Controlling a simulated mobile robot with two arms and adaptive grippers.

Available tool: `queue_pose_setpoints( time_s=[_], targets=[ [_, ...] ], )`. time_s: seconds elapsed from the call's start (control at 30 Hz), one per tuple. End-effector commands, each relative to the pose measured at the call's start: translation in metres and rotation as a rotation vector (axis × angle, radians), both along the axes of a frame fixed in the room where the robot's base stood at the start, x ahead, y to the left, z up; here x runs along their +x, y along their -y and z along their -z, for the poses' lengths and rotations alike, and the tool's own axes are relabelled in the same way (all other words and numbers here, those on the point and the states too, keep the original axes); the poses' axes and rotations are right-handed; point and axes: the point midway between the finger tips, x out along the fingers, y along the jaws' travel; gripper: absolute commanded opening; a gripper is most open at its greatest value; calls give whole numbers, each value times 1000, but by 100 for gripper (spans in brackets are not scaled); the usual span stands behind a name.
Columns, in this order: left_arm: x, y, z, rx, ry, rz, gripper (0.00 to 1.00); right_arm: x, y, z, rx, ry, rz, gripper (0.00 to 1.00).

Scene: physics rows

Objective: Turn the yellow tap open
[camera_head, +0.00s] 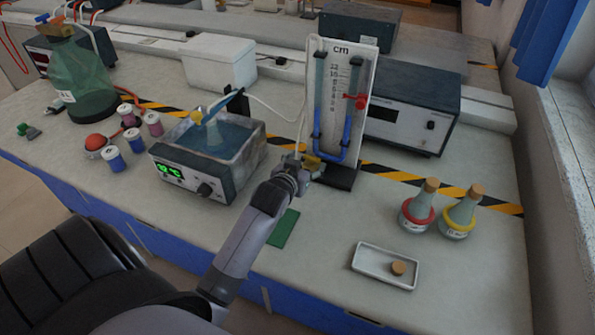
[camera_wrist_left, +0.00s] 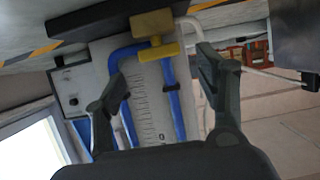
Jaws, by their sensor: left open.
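The yellow tap (camera_head: 312,160) sits low on the front of the manometer board, beside the blue U-tube (camera_head: 340,155). In the left wrist view the yellow tap (camera_wrist_left: 152,28) shows as a block with a bar-shaped handle (camera_wrist_left: 157,51) lying crosswise. My left gripper (camera_head: 300,172) is right at the tap in the head view and partly hides it. In the left wrist view my left gripper (camera_wrist_left: 162,66) is open, with the handle ahead between its two fingers. I cannot tell whether a finger touches it. My right gripper is not in view.
A water bath (camera_head: 225,150) stands left of the arm. The manometer board (camera_head: 342,65) stands behind, with a grey instrument (camera_head: 412,110) to its right. Two flasks (camera_head: 418,205) (camera_head: 460,213) and a white tray (camera_head: 372,268) are at the right.

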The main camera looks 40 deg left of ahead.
Motion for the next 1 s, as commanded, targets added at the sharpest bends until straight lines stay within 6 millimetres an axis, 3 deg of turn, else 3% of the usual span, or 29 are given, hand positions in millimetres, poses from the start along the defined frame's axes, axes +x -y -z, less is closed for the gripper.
queue_pose_setpoints(
  time_s=[0.2, 0.4, 1.0],
  targets=[
    [-40, 10, -17, 0, -1, -1, 65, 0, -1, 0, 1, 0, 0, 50],
    [-62, 16, -26, -1, -1, -1, 65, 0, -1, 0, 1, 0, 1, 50],
    [-67, 17, -29, -1, 0, -1, 65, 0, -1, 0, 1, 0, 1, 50]
  ],
)
